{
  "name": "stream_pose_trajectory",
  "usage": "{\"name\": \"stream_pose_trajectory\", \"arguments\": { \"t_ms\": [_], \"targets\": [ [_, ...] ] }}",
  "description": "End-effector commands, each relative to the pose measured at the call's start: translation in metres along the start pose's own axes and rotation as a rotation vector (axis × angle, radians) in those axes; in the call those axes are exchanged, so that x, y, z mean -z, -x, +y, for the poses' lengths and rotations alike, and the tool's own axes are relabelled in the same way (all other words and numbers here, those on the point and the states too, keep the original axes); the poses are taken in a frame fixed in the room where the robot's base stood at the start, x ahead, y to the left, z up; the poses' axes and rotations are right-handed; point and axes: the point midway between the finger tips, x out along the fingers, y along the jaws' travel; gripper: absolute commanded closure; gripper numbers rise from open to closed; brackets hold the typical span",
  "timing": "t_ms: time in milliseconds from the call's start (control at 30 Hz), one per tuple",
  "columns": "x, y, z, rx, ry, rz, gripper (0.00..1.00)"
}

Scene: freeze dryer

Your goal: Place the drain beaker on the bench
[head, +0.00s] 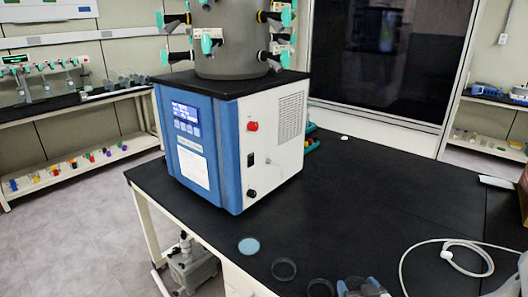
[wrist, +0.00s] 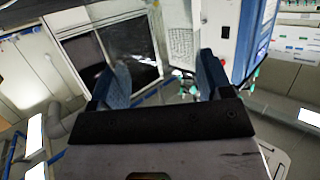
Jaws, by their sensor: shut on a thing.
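My gripper (head: 361,286) is at the bottom edge of the head view, low over the near part of the bench and partly cut off. In the wrist view its two blue fingers (wrist: 165,76) stand apart, shut on the drain beaker. The beaker is clear and its outline between the fingers is hard to make out. I cannot tell whether its base touches the bench. The black bench top (head: 385,205) is below and behind my gripper.
A blue and white freeze dryer (head: 215,150) stands at the bench's left. A light blue disc (head: 249,246) and a dark-rimmed ring (head: 284,269) lie in front of it. Another dark ring (head: 320,288) is just left of my gripper. A white cable (head: 446,255) lies right. The middle right bench is clear.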

Motion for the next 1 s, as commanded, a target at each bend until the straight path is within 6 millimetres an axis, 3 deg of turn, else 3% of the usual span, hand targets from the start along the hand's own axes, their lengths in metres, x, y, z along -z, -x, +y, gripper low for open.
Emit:
{"name": "stream_pose_trajectory", "arguments": {
  "t_ms": [1000],
  "targets": [
    [-0.004,0.019,-0.004,-0.001,0.000,0.000,0.73]
  ]
}}
